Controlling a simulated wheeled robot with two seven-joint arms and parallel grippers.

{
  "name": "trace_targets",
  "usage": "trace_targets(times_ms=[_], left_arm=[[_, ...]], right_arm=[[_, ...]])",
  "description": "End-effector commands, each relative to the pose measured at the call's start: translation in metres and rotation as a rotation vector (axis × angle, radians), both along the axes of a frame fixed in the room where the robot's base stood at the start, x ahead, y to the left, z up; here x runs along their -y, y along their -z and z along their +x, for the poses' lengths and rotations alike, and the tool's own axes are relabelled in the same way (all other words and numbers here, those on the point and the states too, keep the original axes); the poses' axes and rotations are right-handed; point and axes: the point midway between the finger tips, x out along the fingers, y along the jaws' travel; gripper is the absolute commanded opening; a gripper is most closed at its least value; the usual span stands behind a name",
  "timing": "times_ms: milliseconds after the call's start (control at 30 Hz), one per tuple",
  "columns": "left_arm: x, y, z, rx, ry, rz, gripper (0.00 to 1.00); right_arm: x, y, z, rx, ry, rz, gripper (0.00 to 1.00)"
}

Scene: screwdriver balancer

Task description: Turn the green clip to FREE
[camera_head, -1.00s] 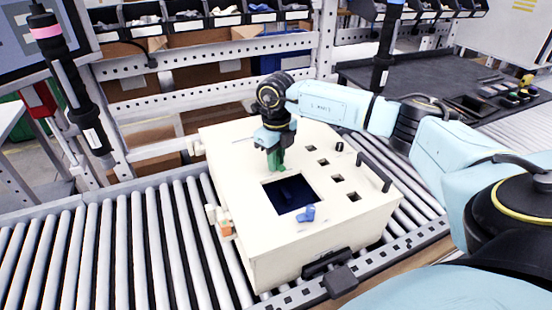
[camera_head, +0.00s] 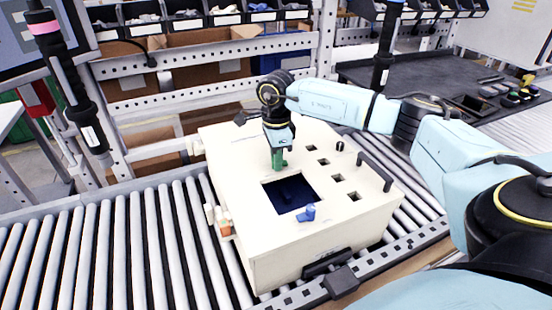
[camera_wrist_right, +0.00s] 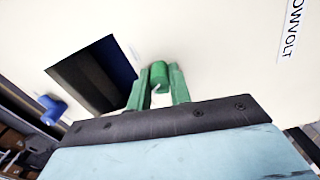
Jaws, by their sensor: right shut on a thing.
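The green clip (camera_wrist_right: 159,74) is on the top of a cream box (camera_head: 235,150), just behind a square opening with a dark blue interior (camera_head: 288,194). My right gripper (camera_wrist_right: 158,90) comes down on the clip from above, with one finger on each side of it, and is shut on it. In the head view the gripper (camera_head: 279,158) hides most of the clip. Which way the clip points and any FREE mark are too small or hidden to tell. My left gripper is not in view.
A blue clip (camera_head: 306,213) sits at the opening's near edge. Several small square holes (camera_head: 322,161) and a dark handle (camera_head: 374,172) lie to the right on the box top. The box rests on a roller conveyor (camera_head: 130,240). A black tool (camera_head: 75,85) hangs at the left.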

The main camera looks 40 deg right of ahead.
Motion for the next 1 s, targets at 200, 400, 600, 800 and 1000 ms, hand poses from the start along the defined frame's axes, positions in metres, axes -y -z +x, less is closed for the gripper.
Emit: trace_targets(times_ms=[200, 400, 600, 800, 1000], left_arm=[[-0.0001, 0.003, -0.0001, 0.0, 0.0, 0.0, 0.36], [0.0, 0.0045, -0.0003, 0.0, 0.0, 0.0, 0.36], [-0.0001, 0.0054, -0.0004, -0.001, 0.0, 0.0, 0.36], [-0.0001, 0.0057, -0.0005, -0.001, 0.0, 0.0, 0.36], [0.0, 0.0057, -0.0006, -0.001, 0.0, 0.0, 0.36]], right_arm=[[0.0011, 0.0001, -0.0003, -0.001, -0.175, -0.001, 0.0], [0.0016, 0.0, -0.0002, -0.003, -0.293, -0.002, 0.0], [0.0017, -0.0001, -0.0001, -0.002, -0.365, -0.002, 0.0], [0.0021, -0.0004, 0.0, -0.002, -0.393, -0.003, 0.0], [0.0025, -0.0006, 0.0002, -0.002, -0.396, -0.003, 0.0]])
